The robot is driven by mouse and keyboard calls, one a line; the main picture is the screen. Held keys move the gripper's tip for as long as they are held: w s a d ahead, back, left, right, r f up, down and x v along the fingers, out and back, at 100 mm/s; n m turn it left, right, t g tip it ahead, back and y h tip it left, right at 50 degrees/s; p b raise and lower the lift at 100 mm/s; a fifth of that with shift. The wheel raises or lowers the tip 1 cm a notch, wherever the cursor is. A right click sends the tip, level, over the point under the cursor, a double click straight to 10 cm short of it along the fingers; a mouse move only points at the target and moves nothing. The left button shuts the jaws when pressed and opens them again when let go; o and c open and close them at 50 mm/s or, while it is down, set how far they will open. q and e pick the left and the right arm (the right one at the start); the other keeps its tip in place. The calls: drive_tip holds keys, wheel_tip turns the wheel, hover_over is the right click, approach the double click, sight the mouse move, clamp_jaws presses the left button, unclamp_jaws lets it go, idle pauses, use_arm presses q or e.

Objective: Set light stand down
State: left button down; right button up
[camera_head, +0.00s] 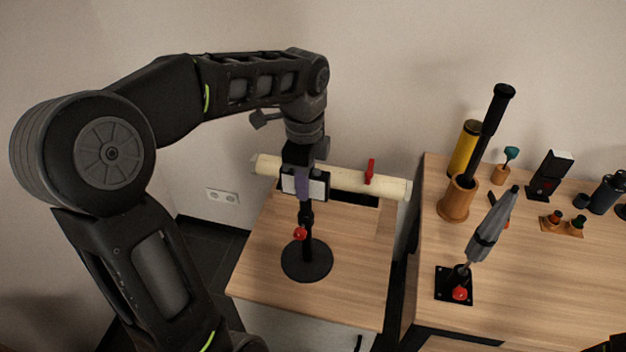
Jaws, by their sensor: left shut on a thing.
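The light stand (307,261) has a round black base, a black upright pole with a red knob, and a pale panel-like head near its top. It is upright over the left wooden table top (262,275), and I cannot tell for sure whether the base touches the wood. My left gripper (304,184) reaches down from above and is shut on the upper part of the stand, hiding some of it. My right gripper does not show clearly.
A cream roll (345,180) with a red clamp (369,171) lies across the table's back, behind the stand. The right table (540,270) holds a folded grey umbrella-like item (492,226) on a black base, a wooden cup (458,198) and several small items. A gap separates the tables.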

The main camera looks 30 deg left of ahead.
use_arm(q)
drive_tip(key=w+d+f+n, duration=0.7)
drive_tip(key=w+d+n, duration=0.3)
drive_tip(key=d+n, duration=0.2)
drive_tip(key=n, duration=0.2)
drive_tip(key=shift+w+f+n, duration=0.25)
drive_tip(key=shift+f+n, duration=0.05)
drive_tip(key=shift+f, duration=0.05)
drive_tip(key=shift+s+d, duration=0.1)
